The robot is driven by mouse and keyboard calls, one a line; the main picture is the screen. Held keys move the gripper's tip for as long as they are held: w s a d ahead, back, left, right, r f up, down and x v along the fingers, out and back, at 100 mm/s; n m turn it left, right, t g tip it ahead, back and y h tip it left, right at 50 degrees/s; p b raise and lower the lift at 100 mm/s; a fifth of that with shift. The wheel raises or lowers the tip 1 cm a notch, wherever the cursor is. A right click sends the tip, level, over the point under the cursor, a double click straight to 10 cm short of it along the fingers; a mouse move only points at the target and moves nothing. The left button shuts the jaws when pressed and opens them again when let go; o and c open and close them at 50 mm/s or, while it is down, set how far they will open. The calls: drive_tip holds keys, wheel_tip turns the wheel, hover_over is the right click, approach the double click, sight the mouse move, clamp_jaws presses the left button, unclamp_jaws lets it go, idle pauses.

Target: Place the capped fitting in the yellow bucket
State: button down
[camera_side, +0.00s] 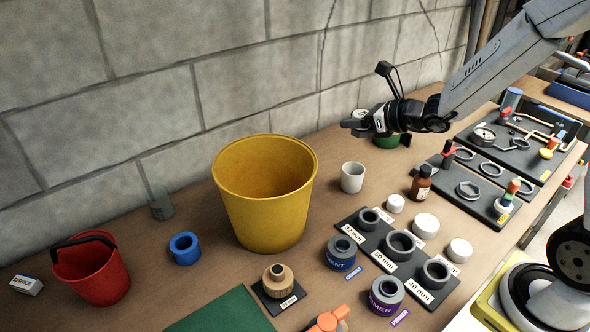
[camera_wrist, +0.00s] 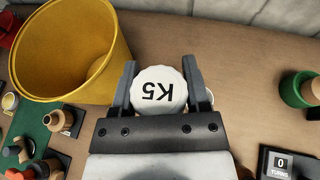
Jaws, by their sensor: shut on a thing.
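The yellow bucket (camera_side: 262,205) stands upright near the wall in the side view, and its open mouth shows at the upper left of the wrist view (camera_wrist: 112,72). My gripper (camera_side: 354,124) is above the table, to the right of the bucket and higher than its rim. In the wrist view my gripper (camera_wrist: 159,88) is shut on the capped fitting (camera_wrist: 158,92), with one finger on each side. The fitting's lower part is hidden below the cap. The held fitting is apart from the bucket.
A white cup (camera_side: 352,177) stands right of the bucket, with a brown bottle (camera_side: 421,184) beyond it. A black tray of grey rings (camera_side: 400,244), a red bucket (camera_side: 92,270) and a blue ring (camera_side: 184,248) surround the yellow bucket. The block wall is close behind.

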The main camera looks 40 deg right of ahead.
drive_tip(key=a, duration=0.1)
drive_tip(key=a+r, duration=0.2)
drive_tip(key=shift+s+a+r, duration=0.1)
drive_tip(key=shift+s, duration=0.15)
wheel_tip(320, 180, down, 16)
drive_tip(key=w+d+n+g+y, duration=0.1)
drive_tip(key=w+n+y, duration=0.1)
drive_tip(key=y, duration=0.1)
drive_tip(key=shift+d+f+n, duration=0.15)
drive_tip(key=shift+f+n, duration=0.05)
drive_tip(key=shift+n, duration=0.2)
drive_tip(key=shift+f, duration=2.2)
